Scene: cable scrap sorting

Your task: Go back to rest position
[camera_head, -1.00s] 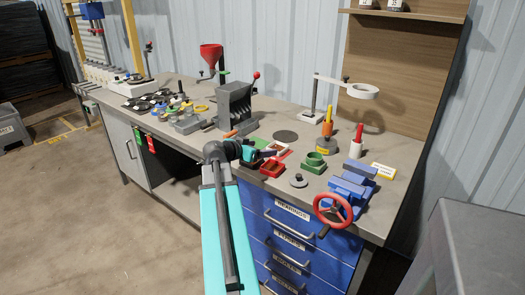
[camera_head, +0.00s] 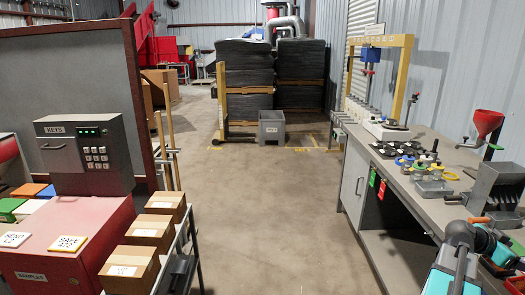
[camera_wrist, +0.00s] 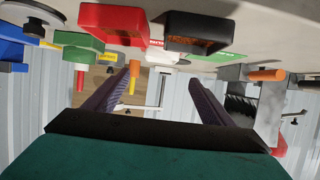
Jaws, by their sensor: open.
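My gripper (camera_wrist: 165,80) shows in the wrist view with its two dark fingers apart and nothing between them. The workbench (camera_wrist: 285,30) fills the top of that view, which looks upside down. A red tray (camera_wrist: 112,18), a dark tray (camera_wrist: 200,32) with brown content and a green block (camera_wrist: 78,40) show there beyond the fingers, apart from them. In the head view my arm is at the lower right, bent over the front of the workbench (camera_head: 400,188); the gripper end is mostly hidden there.
The concrete floor (camera_head: 275,210) is clear down the middle. A red cabinet (camera_head: 70,235) and a rack with cardboard boxes (camera_head: 150,230) stand left. A grey bin (camera_head: 271,128) and black-wrapped pallets (camera_head: 245,75) stand at the back. A grey machine (camera_head: 497,190) and red funnel (camera_head: 488,122) are on the bench.

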